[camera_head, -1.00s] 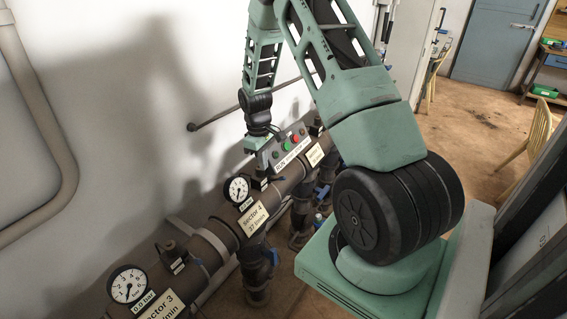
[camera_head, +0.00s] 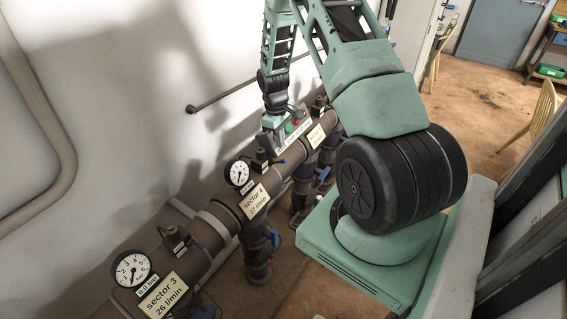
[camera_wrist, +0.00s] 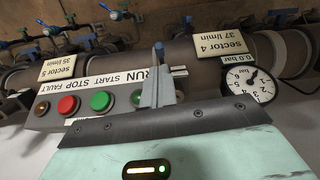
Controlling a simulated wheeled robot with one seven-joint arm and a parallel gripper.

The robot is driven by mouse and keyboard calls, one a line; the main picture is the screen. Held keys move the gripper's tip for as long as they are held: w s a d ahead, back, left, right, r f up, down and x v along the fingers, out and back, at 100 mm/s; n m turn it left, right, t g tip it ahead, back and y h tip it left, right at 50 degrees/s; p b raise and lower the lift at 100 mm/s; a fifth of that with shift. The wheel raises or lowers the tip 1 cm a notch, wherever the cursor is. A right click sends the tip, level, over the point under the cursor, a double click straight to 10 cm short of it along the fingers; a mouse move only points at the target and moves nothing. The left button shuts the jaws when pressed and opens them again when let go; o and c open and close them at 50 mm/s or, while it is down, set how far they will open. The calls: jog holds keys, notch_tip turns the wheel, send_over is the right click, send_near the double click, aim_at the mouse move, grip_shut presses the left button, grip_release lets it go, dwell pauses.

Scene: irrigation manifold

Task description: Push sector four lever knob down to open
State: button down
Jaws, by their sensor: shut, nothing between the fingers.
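The sector 4 label (camera_head: 254,200) sits on the brown pipe, beside a round gauge (camera_head: 239,173). In the wrist view the sector 4 label (camera_wrist: 224,44) and its gauge (camera_wrist: 251,85) appear upside down at the right.
A control box (camera_wrist: 85,107) with red and green buttons lies close to the left of my fingers in the wrist view. The sector 5 label (camera_wrist: 63,67) is beyond it. Sector 3's label (camera_head: 164,297) and gauge (camera_head: 131,269) are nearer in the head view. A wall backs the pipe.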

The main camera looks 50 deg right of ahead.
aim_at(279, 162)
jog(key=shift+s+f+b, duration=0.15)
jog(key=shift+f+b, duration=0.65)
jog(key=shift+f, duration=0.65)
jog(key=shift+s+f+b, duration=0.1)
jog(key=shift+f+b, duration=0.7)
jog(key=shift+f, duration=0.65)
